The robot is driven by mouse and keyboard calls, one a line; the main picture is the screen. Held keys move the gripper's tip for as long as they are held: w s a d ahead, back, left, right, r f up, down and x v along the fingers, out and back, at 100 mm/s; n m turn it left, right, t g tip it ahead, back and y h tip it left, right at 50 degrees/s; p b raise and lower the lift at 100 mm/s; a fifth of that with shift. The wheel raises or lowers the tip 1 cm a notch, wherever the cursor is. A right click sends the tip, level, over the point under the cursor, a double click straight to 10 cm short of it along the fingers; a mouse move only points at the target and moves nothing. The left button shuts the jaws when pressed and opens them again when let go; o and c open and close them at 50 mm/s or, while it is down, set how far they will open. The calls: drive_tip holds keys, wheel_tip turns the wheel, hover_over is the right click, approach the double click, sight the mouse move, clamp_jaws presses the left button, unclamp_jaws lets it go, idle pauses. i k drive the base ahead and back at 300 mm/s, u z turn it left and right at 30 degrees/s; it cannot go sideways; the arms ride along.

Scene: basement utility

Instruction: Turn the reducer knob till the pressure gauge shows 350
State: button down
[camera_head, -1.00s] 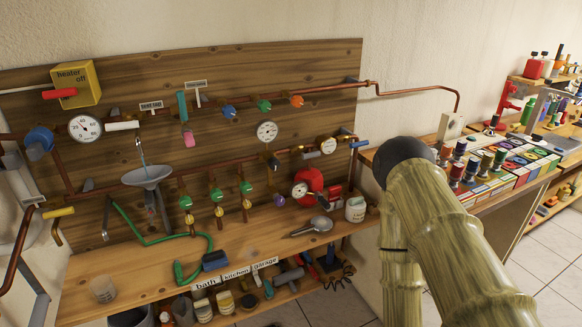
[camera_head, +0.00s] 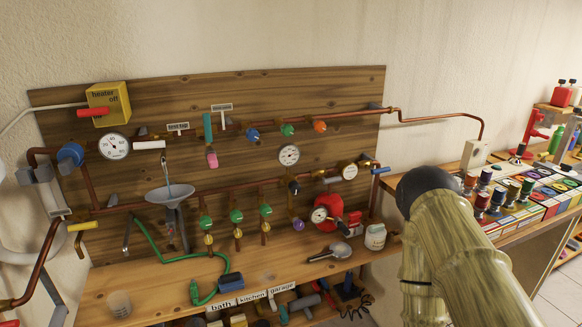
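A wooden board carries copper pipes and several round dial gauges. One white gauge (camera_head: 289,155) sits at the board's middle, with a dark knob (camera_head: 294,187) on the fitting below it. Which knob is the reducer is not labelled legibly. Another gauge (camera_head: 348,171) is to the right, one (camera_head: 319,215) is at the red vessel (camera_head: 345,212), and one (camera_head: 114,146) is at the left. The dials are too small to read. My bent arm fills the lower right; my gripper is not in view.
Coloured valve knobs line the pipes, including a purple one (camera_head: 298,225). A funnel-like basin (camera_head: 170,193) and green hose (camera_head: 150,240) are at left. Coloured boxes fill the right table.

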sight(293, 187)
drive_tip(key=u, duration=0.05)
drive_tip(key=k, duration=0.5)
drive_tip(key=u, duration=1.45)
drive_tip(key=i, duration=1.2)
drive_tip(key=z, duration=1.45)
